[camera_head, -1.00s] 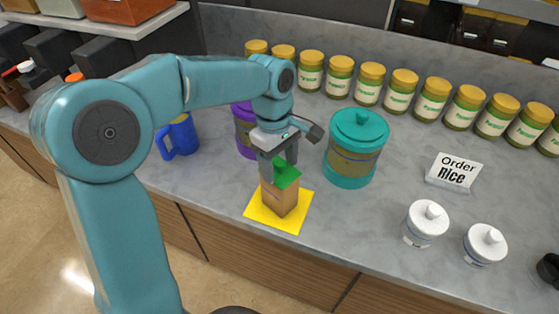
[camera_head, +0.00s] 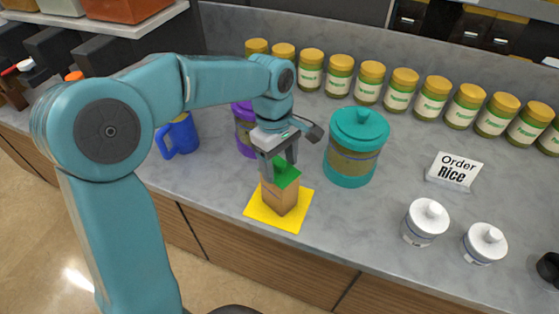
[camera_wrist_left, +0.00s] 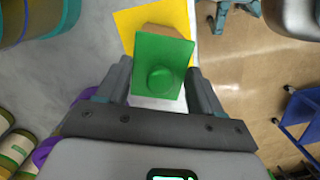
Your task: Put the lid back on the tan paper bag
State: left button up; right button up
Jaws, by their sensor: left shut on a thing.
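The tan paper bag (camera_head: 279,201) stands upright on a yellow mat (camera_head: 254,213) near the counter's front edge. The flat green lid (camera_head: 287,176) is at the bag's top in the head view; whether it rests fully there I cannot tell. In the wrist view the lid (camera_wrist_left: 160,62) with its round knob covers most of the bag, and a tan strip of the bag (camera_wrist_left: 165,29) shows beyond its edge. My left gripper (camera_head: 279,163) points down over the bag, shut on the lid, with one finger on each side. My right gripper is out of view.
A teal canister (camera_head: 357,150) stands close right of my gripper. A purple canister (camera_head: 243,133) is behind my wrist, and a blue mug (camera_head: 181,136) is to the left. Two white jars (camera_head: 425,222) and an order sign (camera_head: 454,171) stand right. Several yellow-lidded jars (camera_head: 370,82) line the back.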

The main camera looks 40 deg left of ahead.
pick_arm(q)
jog(key=shift+w, duration=0.1)
dwell(0.3)
jog(key=o, duration=1.1)
jog(key=shift+c, duration=0.2)
jog(key=shift+o, duration=0.4)
jog(key=shift+r, duration=0.1)
jog(key=shift+r+p, duration=3.1)
jog(key=shift+r, duration=0.35)
grip_shut()
jog(key=shift+f, duration=0.25)
